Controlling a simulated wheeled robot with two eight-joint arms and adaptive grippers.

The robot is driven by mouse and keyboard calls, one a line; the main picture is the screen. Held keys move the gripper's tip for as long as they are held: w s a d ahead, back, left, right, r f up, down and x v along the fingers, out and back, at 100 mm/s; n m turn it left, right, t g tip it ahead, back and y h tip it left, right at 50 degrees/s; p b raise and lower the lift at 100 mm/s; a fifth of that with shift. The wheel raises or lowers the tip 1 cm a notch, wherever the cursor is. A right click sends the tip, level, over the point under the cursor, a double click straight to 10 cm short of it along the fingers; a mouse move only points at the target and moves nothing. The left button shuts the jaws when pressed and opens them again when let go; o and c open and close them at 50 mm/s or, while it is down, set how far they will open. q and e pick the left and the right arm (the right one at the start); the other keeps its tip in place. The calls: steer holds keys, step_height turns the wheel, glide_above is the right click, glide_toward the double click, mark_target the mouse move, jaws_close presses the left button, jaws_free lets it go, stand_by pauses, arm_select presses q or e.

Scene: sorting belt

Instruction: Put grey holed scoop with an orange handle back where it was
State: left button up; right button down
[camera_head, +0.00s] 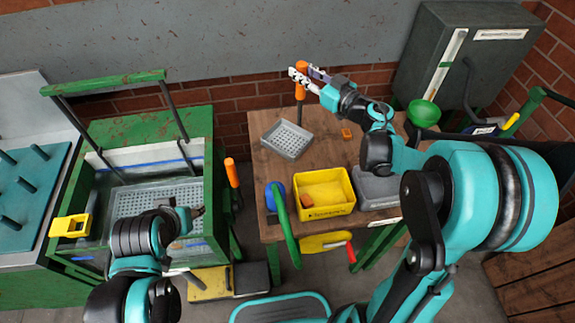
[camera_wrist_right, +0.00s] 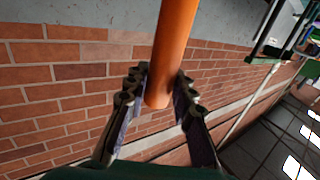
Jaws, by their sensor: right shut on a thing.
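The grey holed scoop (camera_head: 287,139) shows at the back left of the wooden table, its handle rising upright. My right gripper (camera_head: 304,77) is shut on the top part of the orange handle (camera_head: 300,91). In the right wrist view the orange handle (camera_wrist_right: 172,55) sits between the two fingers of the right gripper (camera_wrist_right: 158,92). The scoop's pan is out of that view. I cannot tell whether the pan touches the table. My left gripper (camera_head: 197,212) is over the green-framed tank (camera_head: 208,150); its fingers are too small to read.
A yellow bin (camera_head: 339,188) with an orange block stands at the table's front, beside a grey bin (camera_head: 378,190). A small orange block (camera_head: 346,133) lies on the wooden table (camera_head: 330,150). A green funnel (camera_head: 424,112) and a grey cabinet (camera_head: 455,50) are at the right.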

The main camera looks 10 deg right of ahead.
mark_target(301, 104)
step_height(301, 104, down, 11)
steer(key=b, duration=0.4)
steer(key=shift+s+r, duration=0.1)
steer(key=c, duration=1.3)
jaws_free()
